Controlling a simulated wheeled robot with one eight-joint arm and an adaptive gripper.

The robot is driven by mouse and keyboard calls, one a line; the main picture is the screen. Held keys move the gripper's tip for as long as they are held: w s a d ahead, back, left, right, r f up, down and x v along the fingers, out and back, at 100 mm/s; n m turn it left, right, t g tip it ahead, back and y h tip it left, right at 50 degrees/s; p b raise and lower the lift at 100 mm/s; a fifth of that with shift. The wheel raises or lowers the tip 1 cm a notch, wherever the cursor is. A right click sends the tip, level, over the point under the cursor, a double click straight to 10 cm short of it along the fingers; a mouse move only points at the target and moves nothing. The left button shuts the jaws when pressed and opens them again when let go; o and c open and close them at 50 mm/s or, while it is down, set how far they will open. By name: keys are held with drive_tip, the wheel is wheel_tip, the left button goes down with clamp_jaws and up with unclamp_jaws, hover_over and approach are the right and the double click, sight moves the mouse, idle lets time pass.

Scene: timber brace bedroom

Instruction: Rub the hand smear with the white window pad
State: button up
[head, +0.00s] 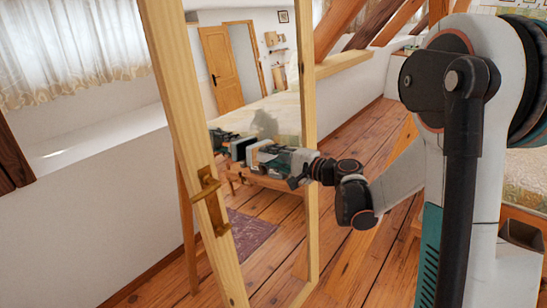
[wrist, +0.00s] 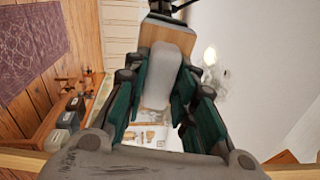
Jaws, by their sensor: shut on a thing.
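My gripper (head: 285,160) is shut on the white window pad and holds it toward the pane in the wooden frame (head: 168,60). In the wrist view the pad's pale grip (wrist: 158,75) sits between my fingers, with a tan block (wrist: 172,35) beyond it. In the head view the pad (head: 253,150) shows as a small edge at the fingertips. A mirrored gripper shows in the pane to its left. I cannot tell whether the pad touches the glass. The hand smear (head: 264,124) is a grey blotch on the pane, just above the pad.
A brass handle (head: 207,188) sits on the frame's left post. A purple rug (head: 250,232) and a wooden table show beyond or in the pane. The wrist view shows several small items at lower left. Plank floor (head: 345,215) lies open right of the frame.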

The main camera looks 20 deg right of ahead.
sight(261, 144)
drive_tip(key=shift+x, duration=0.9)
idle(0.6)
drive_tip(key=shift+w+d, duration=0.1)
drive_tip(key=shift+w+d+b, duration=0.2)
drive_tip(key=shift+w+d, duration=0.25)
drive_tip(key=shift+d, duration=0.25)
drive_tip(key=shift+w+d+b, duration=0.15)
drive_tip(key=shift+w+d, duration=0.3)
drive_tip(key=shift+d, duration=0.25)
drive_tip(key=shift+w+d+r+p, duration=0.65)
drive_tip(key=shift+w+d+r, duration=0.9)
drive_tip(key=shift+w+d, duration=2.3)
drive_tip(key=shift+s+a+b, duration=0.15)
drive_tip(key=shift+s+a, duration=1.4)
drive_tip(key=shift+a, duration=0.25)
drive_tip(key=shift+s+a+b, duration=0.2)
drive_tip(key=shift+s+a, duration=1.35)
drive_tip(key=shift+a, duration=0.3)
drive_tip(key=shift+s+a+b, duration=0.15)
drive_tip(key=shift+s+a, duration=1.35)
drive_tip(key=shift+a, duration=0.3)
drive_tip(key=shift+w+r+p, duration=0.15)
drive_tip(key=shift+r+p, duration=0.85)
drive_tip(key=shift+r, duration=0.5)
